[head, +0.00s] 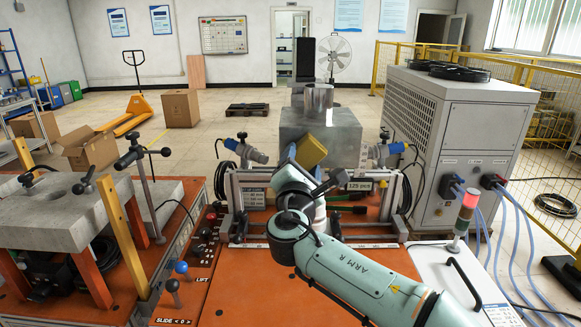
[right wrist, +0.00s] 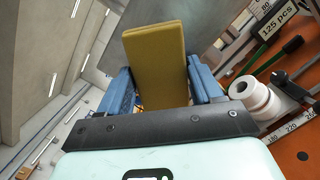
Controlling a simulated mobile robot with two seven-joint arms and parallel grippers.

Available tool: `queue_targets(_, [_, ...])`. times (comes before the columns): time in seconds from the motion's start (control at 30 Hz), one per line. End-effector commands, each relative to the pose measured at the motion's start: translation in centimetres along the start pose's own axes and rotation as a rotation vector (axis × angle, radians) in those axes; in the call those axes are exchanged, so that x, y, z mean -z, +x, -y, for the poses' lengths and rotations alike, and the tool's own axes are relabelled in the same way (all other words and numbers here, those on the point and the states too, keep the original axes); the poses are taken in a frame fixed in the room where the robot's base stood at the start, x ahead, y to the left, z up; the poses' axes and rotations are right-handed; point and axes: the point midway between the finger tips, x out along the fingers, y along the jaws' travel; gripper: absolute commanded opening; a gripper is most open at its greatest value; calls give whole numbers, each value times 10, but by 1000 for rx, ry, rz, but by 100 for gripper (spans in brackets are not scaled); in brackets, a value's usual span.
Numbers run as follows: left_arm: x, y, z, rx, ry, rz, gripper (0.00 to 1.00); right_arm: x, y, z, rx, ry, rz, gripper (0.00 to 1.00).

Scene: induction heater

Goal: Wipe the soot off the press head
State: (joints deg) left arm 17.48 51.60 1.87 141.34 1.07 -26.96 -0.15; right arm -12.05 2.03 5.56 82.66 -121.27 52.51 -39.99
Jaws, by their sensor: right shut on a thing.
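My right gripper (head: 299,158) is shut on a mustard-yellow sponge block (head: 312,151). In the right wrist view, the sponge (right wrist: 155,62) sits between the two blue fingers and sticks out past them. A big grey steel block (head: 342,137), which looks like the press head, stands just beyond the sponge. Its grey face (right wrist: 118,25) also shows behind the sponge in the right wrist view. I cannot tell whether the sponge touches it. No soot can be made out, and part of the face is hidden by the sponge and gripper. My left gripper is not in view.
Blue-and-white connectors (head: 245,150) flank the block. A metal frame with a "125 pcs" label (head: 360,185) stands on the orange bench (head: 235,285). A grey cabinet (head: 455,125) and a red-topped signal light (head: 467,210) stand at the right.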

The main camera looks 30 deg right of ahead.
Motion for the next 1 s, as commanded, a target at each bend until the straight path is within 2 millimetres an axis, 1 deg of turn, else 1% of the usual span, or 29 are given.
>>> queue_targets(0.17, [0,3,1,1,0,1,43,-5,0,5,-1,0,0,41])
queue_targets(0.33, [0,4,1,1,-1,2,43,-3,3,5,-1,0,-2,41])
queue_targets(0.73, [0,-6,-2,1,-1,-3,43,20,2,-20,-3,0,-4,41])
queue_targets(1.0, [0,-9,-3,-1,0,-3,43,26,2,-24,-3,-1,-6,41])
